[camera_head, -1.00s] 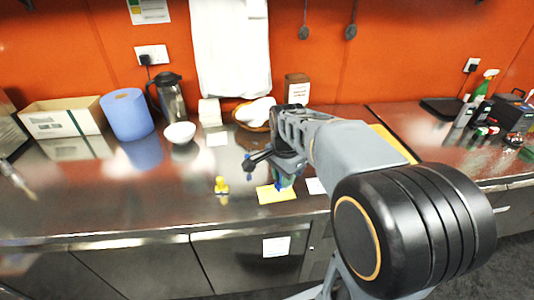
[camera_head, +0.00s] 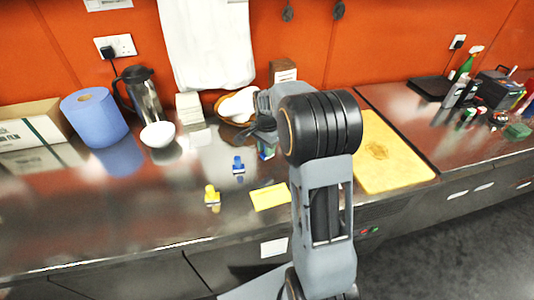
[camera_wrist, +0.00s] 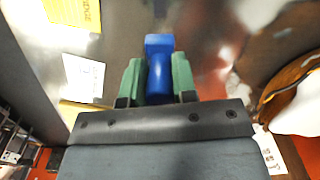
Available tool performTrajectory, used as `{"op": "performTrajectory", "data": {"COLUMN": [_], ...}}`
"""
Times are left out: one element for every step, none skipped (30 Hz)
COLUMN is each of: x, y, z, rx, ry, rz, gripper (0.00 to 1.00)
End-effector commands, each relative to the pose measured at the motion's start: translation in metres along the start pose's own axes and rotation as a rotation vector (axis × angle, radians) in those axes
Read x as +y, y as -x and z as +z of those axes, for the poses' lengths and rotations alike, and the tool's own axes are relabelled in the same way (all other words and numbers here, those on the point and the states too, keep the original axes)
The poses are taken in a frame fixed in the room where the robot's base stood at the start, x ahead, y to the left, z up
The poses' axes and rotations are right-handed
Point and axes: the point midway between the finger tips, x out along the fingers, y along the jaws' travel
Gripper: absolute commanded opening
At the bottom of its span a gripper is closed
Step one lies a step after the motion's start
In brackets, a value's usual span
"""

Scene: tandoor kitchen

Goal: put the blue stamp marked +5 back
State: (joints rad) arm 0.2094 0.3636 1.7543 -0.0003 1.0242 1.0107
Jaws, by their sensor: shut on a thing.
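My gripper (camera_head: 266,152), with green fingers, is over the steel counter (camera_head: 160,215), in front of the basket. In the wrist view my gripper (camera_wrist: 158,80) is shut on a blue stamp (camera_wrist: 160,48), its blue body between the fingers. No mark on it can be read. Another blue stamp (camera_head: 238,165) stands on the counter just left of my gripper, apart from it. A yellow stamp (camera_head: 212,195) stands nearer the front edge. A yellow card (camera_head: 270,197) lies to its right; a white card (camera_wrist: 82,77) shows in the wrist view.
A basket (camera_head: 222,108) with a white cloth stands behind my gripper. A white bowl (camera_head: 157,135), jug (camera_head: 142,95) and blue roll (camera_head: 95,118) stand at left. A yellow board (camera_head: 385,160) lies at right. The left front counter is clear.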

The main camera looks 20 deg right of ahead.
Motion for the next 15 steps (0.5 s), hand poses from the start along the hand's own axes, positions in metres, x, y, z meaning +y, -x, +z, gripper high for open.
{"op": "performTrajectory", "data": {"x": [-0.003,-0.005,-0.007,-0.008,-0.009,-0.01,-0.011,-0.012,-0.012,-0.013,-0.013,-0.013,-0.014,-0.015,-0.016], "y": [-0.007,-0.01,-0.014,-0.016,-0.018,-0.021,-0.022,-0.022,-0.023,-0.024,-0.025,-0.026,-0.028,-0.03,-0.033], "z": [-0.005,-0.007,-0.01,-0.011,-0.013,-0.014,-0.015,-0.016,-0.016,-0.017,-0.017,-0.018,-0.019,-0.02,-0.021], "rx": [-0.002,-0.001,-0.001,0.0,-0.001,-0.001,0.0,0.0,0.0,0.0,0.0,0.0,0.0,0.0,-0.001], "ry": [-0.001,-0.001,-0.002,-0.002,-0.002,-0.002,-0.002,-0.002,-0.002,-0.002,-0.002,-0.002,-0.002,-0.002,-0.002], "rz": [0.003,0.002,0.001,0.001,0.001,0.001,0.001,0.0,-0.001,-0.001,-0.001,0.0,0.0,0.001,0.001], "gripper": [0.11,0.11,0.11,0.11,0.11,0.11,0.11,0.11,0.11,0.11,0.11,0.11,0.11,0.11,0.11]}}
